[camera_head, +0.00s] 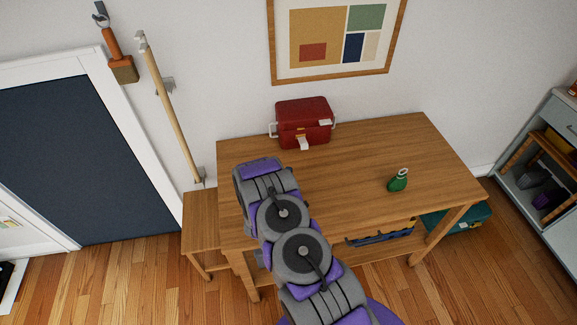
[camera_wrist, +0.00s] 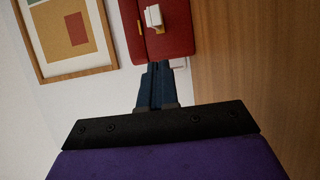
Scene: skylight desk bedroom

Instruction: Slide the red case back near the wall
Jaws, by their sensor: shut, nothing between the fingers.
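The red case (camera_head: 303,113) sits upright at the back edge of the wooden table (camera_head: 350,165), close to the wall. It has pale side handles and a light latch on its front. In the wrist view the red case (camera_wrist: 172,42) fills the top middle. My gripper (camera_wrist: 160,68) has its dark fingers together, empty, with tips just at the near edge of the case. I cannot tell whether they touch it. In the head view my arm reaches over the table's left part, and the fingers are hidden there.
A framed picture (camera_head: 337,40) hangs above the case. A small wooden stool (camera_head: 201,222) stands left of the table. A teal box (camera_head: 458,218) lies below its right side. The table's middle is clear.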

